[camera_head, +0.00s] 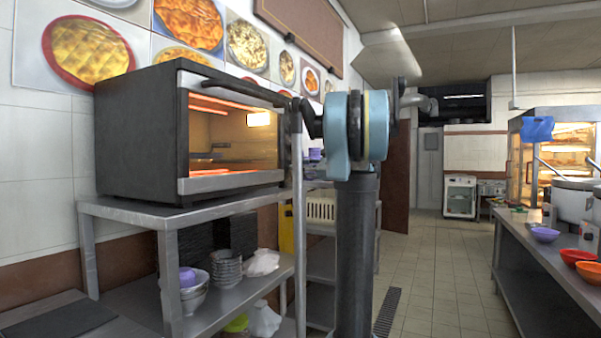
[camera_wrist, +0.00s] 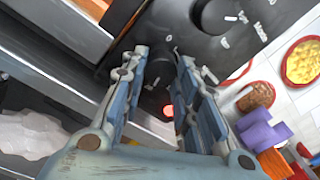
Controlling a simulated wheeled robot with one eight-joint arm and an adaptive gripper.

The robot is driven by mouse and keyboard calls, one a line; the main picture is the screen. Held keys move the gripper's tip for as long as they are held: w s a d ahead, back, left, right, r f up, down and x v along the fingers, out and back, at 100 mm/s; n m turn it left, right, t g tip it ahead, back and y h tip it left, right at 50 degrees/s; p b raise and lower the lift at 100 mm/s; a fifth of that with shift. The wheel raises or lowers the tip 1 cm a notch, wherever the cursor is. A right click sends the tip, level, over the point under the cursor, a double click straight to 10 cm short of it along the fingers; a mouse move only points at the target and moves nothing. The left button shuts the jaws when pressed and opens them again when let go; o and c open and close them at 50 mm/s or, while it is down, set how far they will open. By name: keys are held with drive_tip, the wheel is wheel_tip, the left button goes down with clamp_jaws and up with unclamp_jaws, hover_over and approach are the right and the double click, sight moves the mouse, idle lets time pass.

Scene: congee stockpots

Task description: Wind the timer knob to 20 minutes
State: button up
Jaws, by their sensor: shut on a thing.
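The black oven (camera_head: 135,130) stands on a steel rack with its lit interior showing through the front. Its dark control panel (camera_wrist: 245,50) fills the top of the wrist view, with pale markings and a large round black knob (camera_wrist: 214,16). My gripper (camera_wrist: 163,57) reaches to the panel, its two blue-grey fingers closed in around a lower dark knob (camera_wrist: 158,78). That knob is mostly hidden by the fingers, and its pointer and setting cannot be read. A small red light (camera_wrist: 168,110) glows close by. In the head view my arm hides the panel.
The steel rack (camera_head: 130,209) holds stacked bowls (camera_head: 227,270) and white bags (camera_head: 263,264) on its lower shelf. A counter (camera_head: 520,255) with coloured bowls stands at the right. The tiled aisle (camera_head: 435,270) between them is clear.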

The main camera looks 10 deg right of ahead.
drive_tip(key=shift+a+f, duration=0.1)
drive_tip(key=shift+f, duration=0.05)
drive_tip(key=o, duration=1.1)
drive_tip(key=shift+c, duration=0.2)
drive_tip(key=v, duration=1.2)
